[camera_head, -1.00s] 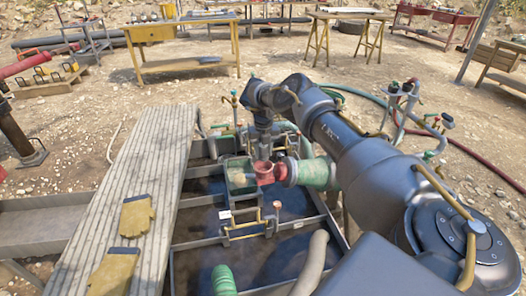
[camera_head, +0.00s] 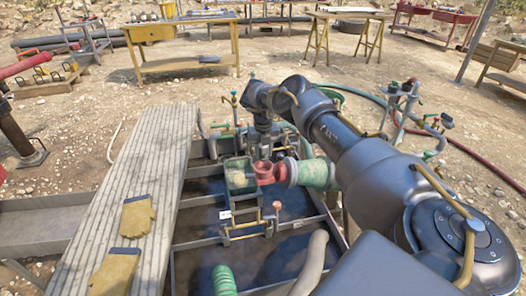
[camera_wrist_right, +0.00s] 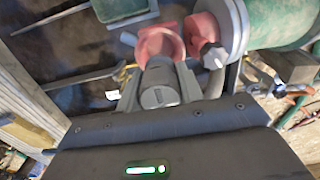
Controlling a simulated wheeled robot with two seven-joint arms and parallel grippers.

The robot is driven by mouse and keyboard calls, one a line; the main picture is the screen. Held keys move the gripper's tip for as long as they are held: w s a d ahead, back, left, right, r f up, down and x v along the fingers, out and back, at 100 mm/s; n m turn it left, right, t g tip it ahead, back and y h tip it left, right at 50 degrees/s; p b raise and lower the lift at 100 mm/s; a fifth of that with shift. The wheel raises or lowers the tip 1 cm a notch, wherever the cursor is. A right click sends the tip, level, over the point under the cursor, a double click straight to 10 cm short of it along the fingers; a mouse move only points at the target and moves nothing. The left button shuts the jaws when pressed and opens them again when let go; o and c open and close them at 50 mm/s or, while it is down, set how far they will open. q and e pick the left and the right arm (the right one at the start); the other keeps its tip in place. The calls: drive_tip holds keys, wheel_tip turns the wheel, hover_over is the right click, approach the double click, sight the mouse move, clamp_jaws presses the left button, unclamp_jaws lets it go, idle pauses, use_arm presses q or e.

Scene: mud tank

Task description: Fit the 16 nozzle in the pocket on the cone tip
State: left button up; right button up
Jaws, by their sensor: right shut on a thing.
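My right gripper (camera_head: 264,148) points down just above and behind the red cone tip (camera_head: 265,174). In the right wrist view the gripper's fingers (camera_wrist_right: 159,92) are shut around a grey metal cylinder with a marked round face, which looks like the nozzle (camera_wrist_right: 160,97). The red cone tip (camera_wrist_right: 159,42) with its rounded opening lies just beyond the nozzle's far end. Whether the two touch, and the pocket itself, I cannot tell. The tip sits at the end of a green barrel (camera_head: 316,173) with a pale flange (camera_head: 291,172). My left gripper is out of view.
A green box (camera_head: 240,181) stands left of the tip, over the dark mud tank (camera_head: 262,258). A yellow frame (camera_head: 243,230) stands in front. Planks (camera_head: 125,190) with gloves (camera_head: 137,215) run along the left. Hoses (camera_head: 315,262) rise from the tank.

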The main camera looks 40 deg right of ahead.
sight(263, 160)
drive_tip(key=shift+f+b, duration=0.35)
drive_tip(key=shift+f, duration=0.45)
drive_tip(key=shift+f+b, duration=0.35)
drive_tip(key=shift+f, duration=0.35)
drive_tip(key=shift+f, duration=0.2)
drive_tip(key=shift+f+b, duration=0.85)
drive_tip(key=shift+s+f, duration=0.1)
drive_tip(key=shift+f, duration=0.1)
